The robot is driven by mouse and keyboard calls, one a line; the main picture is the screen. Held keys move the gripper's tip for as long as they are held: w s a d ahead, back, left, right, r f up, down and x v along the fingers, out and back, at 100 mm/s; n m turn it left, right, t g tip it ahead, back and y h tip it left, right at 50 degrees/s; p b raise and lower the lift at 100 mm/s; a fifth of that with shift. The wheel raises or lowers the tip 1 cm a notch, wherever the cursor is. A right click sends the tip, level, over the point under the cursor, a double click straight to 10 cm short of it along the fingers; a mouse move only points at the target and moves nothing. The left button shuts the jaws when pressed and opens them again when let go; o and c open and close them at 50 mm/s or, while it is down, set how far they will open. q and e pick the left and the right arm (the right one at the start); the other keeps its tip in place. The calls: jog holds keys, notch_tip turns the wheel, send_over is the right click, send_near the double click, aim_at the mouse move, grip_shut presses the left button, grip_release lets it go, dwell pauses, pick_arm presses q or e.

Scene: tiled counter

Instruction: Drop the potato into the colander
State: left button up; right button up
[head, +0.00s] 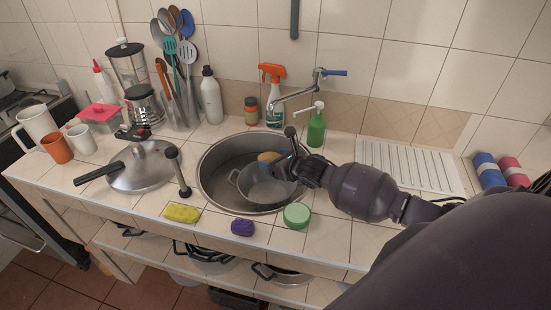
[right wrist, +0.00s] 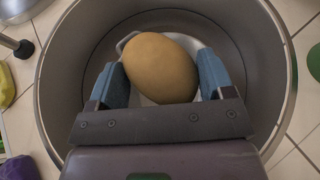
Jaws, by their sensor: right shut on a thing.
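The potato (right wrist: 160,68) is a smooth yellow-brown oval, held between the two blue-grey fingertips of my right gripper (right wrist: 162,80) in the right wrist view. In the head view the potato (head: 269,157) shows just left of my right gripper (head: 283,162), above the sink. The colander (head: 264,188) is a grey metal bowl with a side handle, standing inside the round sink, below the potato. In the right wrist view the potato and gripper hide most of the colander. My left gripper is not in view.
The round sink (head: 209,179) has a raised rim. A faucet (head: 297,92), green soap bottle (head: 316,128) and orange-topped spray bottle (head: 273,100) stand behind it. A yellow sponge (head: 182,212), purple item (head: 242,228) and green round container (head: 297,215) lie in front.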

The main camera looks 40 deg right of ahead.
notch_tip(320, 180, down, 3)
jog(key=shift+r+b, duration=0.15)
jog(key=shift+b, duration=0.75)
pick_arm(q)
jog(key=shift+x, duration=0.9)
pick_arm(e)
jog(key=shift+f, duration=0.25)
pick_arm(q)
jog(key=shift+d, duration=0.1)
pick_arm(e)
jog(key=o, duration=1)
jog(key=shift+s, duration=0.1)
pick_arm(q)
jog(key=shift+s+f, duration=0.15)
pick_arm(e)
jog(key=v, duration=1)
jog(key=shift+s+r, duration=0.2)
jog(key=shift+s, duration=0.1)
